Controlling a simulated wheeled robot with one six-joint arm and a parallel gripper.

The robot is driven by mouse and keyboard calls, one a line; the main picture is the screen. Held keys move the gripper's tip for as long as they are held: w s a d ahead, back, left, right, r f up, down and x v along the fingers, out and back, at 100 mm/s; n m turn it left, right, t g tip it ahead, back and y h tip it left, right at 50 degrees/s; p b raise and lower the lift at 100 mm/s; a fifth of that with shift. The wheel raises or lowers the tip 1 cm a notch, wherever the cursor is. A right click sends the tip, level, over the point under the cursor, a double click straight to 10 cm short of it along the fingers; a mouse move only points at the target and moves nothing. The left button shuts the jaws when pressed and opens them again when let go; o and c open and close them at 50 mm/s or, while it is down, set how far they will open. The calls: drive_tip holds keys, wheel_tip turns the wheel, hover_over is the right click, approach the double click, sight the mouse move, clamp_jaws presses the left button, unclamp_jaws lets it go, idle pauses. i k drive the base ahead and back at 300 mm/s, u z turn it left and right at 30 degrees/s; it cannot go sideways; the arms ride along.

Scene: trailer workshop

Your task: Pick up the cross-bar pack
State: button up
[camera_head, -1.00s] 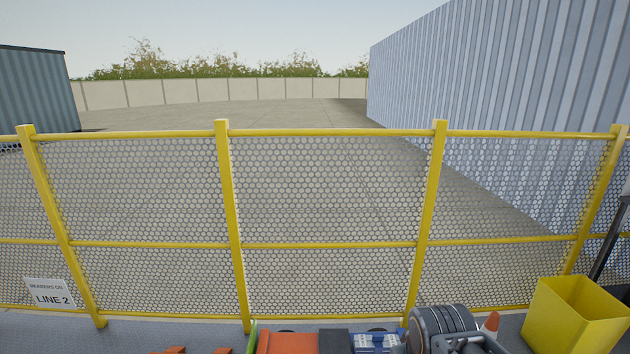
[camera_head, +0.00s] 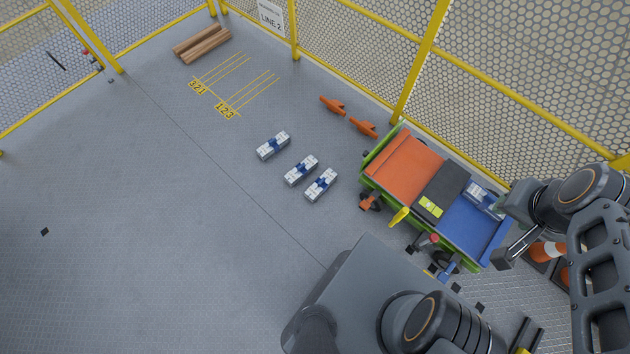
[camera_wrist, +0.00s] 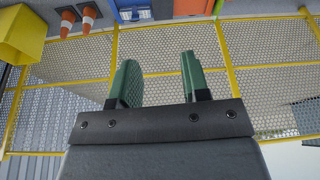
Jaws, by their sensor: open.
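Three pale grey-white packs with blue bands lie apart on the floor: one (camera_head: 273,145), a second (camera_head: 301,170) and a third (camera_head: 321,185). A similar pack (camera_head: 482,197) lies on the blue part of the trailer (camera_head: 465,228). I cannot tell by a label which is the cross-bar pack. My gripper (camera_head: 498,205) is beside the trailer pack, at its right end in the head view. In the wrist view, its green fingers (camera_wrist: 158,68) are apart with nothing held between them. A pale piece (camera_wrist: 135,13) shows beyond them at the top edge, mostly cut off.
A yellow mesh fence (camera_head: 430,55) runs behind the trailer. Traffic cones (camera_head: 545,250) stand at the right. Orange chocks (camera_head: 363,127) and wooden beams (camera_head: 202,44) lie along the fence.

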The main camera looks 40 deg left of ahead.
sight(322, 184)
drive_tip(key=u, duration=3.05)
drive_tip(key=i, duration=3.35)
drive_tip(key=z, duration=4.45)
drive_tip(key=i, duration=0.5)
drive_tip(key=z, duration=0.1)
